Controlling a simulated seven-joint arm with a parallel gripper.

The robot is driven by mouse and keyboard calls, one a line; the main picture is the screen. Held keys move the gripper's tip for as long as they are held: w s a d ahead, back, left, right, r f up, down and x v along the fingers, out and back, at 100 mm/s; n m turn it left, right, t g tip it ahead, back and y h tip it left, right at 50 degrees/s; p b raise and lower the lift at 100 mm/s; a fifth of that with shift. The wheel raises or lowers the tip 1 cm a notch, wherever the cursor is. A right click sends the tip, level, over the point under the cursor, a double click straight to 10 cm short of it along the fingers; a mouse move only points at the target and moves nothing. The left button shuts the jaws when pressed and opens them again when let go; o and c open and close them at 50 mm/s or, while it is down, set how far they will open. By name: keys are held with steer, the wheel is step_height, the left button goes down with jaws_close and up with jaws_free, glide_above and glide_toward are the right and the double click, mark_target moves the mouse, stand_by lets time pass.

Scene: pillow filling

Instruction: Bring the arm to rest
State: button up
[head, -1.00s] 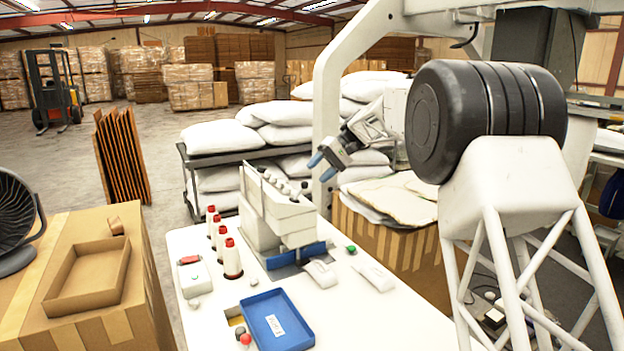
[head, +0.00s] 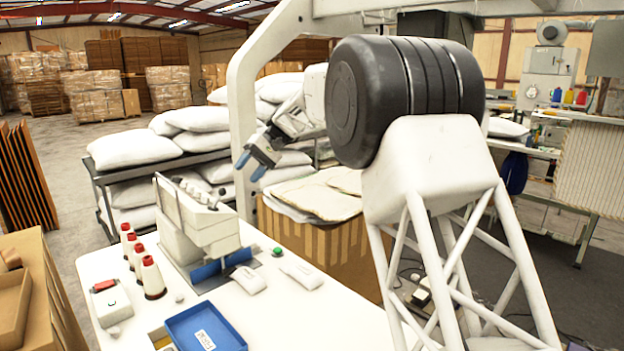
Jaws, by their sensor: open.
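My gripper (head: 249,168) has two blue fingertips that stand apart, with nothing between them. It hangs in the air, pointing down and to the left, above and just right of the white sewing machine (head: 195,225) in the picture. My white arm reaches up behind it, partly hidden by the large black drum-shaped part in the foreground. The gripper touches nothing that I can see.
The white table (head: 300,320) carries red-topped thread cones (head: 150,275), a blue tray (head: 205,328) and a control box with a red switch (head: 110,300). A cardboard box with flat pillow covers (head: 320,245) stands behind. White pillows (head: 135,150) fill a rack at back left.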

steer(key=s+d+r+m+t+h, duration=0.25)
steer(key=s+d+m+t, duration=0.2)
steer(key=s+d, duration=2)
steer(key=s+d+f+t+h, duration=0.1)
steer(key=s+d+f, duration=0.3)
steer(key=s, duration=0.5)
steer(key=s+d+f+m+t+h, duration=0.1)
steer(key=s+d+f, duration=0.4)
steer(key=s, duration=0.5)
steer(key=s+d+f+m+t+h, duration=0.1)
steer(key=s+d+f+t+h, duration=0.1)
steer(key=s, duration=0.8)
steer(key=d+f+h, duration=0.1)
steer(key=d+f, duration=0.1)
steer(key=d, duration=0.1)
steer(key=shift+d+f+t, duration=0.25)
steer(key=shift+f+t, duration=0.05)
steer(key=shift+t, duration=0.05)
